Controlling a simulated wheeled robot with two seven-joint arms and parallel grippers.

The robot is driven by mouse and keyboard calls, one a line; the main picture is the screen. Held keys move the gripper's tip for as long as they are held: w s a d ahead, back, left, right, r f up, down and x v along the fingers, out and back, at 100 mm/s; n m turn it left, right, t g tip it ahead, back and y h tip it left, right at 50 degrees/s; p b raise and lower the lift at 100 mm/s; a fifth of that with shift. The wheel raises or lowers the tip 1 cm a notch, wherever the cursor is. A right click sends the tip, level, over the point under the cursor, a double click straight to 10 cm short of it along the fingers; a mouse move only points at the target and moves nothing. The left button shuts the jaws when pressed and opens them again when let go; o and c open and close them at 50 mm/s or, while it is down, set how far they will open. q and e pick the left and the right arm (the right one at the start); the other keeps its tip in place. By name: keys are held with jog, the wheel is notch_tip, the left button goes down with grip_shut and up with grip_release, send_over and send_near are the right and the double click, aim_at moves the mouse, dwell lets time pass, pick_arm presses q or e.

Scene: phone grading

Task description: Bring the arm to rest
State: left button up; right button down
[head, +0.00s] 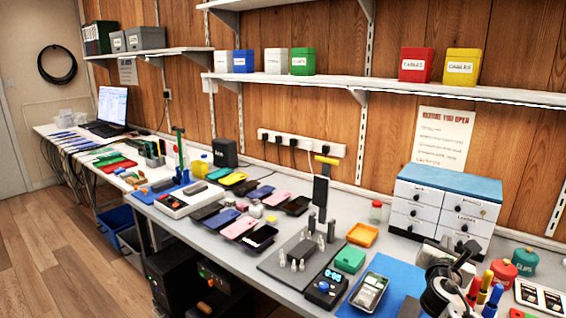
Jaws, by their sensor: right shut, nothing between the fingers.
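My right gripper (450,255) shows at the lower right, above the front part of the bench near the blue mat (405,284). Its jaws are shut with nothing held, and part of the mat is hidden behind the gripper and my arm. My left gripper is not in view.

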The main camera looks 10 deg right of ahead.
jog(key=w+a+r+m+t, duration=0.2)
jog(key=w+r, duration=0.2)
jog(key=r, duration=0.8)
jog(key=w+a+f+m+t+y, duration=0.15)
jog(key=a+m+y, duration=0.25)
jog(key=m, duration=0.6)
jog(key=w+a+f+m+y, duration=0.25)
jog(key=a+m+y, duration=0.2)
jog(key=m, duration=0.65)
jog(key=s+a+f+g+y, duration=0.2)
jog(key=s+a+f, duration=0.4)
jog(key=f, duration=0.4)
jog(key=s+a+f+g+y, duration=0.1)
jog(key=s+a+f, duration=0.3)
jog(key=s+f, duration=0.5)
jog(key=s+a+f+g+y, duration=0.1)
jog(key=s+a+f, duration=0.3)
jog(key=s, duration=0.8)
jog(key=s+a+f+g+y, duration=0.1)
jog(key=s+a+f+g, duration=0.2)
jog(key=s, duration=0.9)
notch_tip(320, 180, down, 4)
jog(key=shift+a+r+m, duration=0.1)
jog(key=shift+a+m, duration=0.2)
jog(key=shift+a, duration=0.85)
jog(key=shift+g, duration=0.25)
